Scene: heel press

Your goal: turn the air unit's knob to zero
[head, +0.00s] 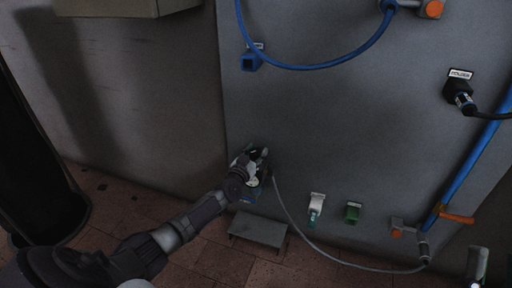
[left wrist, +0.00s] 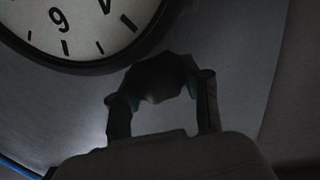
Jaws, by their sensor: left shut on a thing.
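My left arm reaches to the grey panel in the head view, and my left gripper (head: 254,160) is at the air unit (head: 248,197) low on the panel's left part. The gripper covers much of the unit. In the left wrist view the two fingers stand on either side of a dark knob (left wrist: 158,76) and are shut on it. A round white gauge (left wrist: 75,25) with black numerals is just beyond, at the upper left, partly cut off. The knob's setting marks cannot be read. My right gripper is out of view.
A grey step-like box (head: 258,231) is below the unit. A thin grey hose (head: 300,230) runs from the unit along the panel's bottom to a valve (head: 408,230). White (head: 316,205) and green (head: 352,212) fittings are to the right. A black plug (head: 459,90) and blue hose (head: 320,67) are higher.

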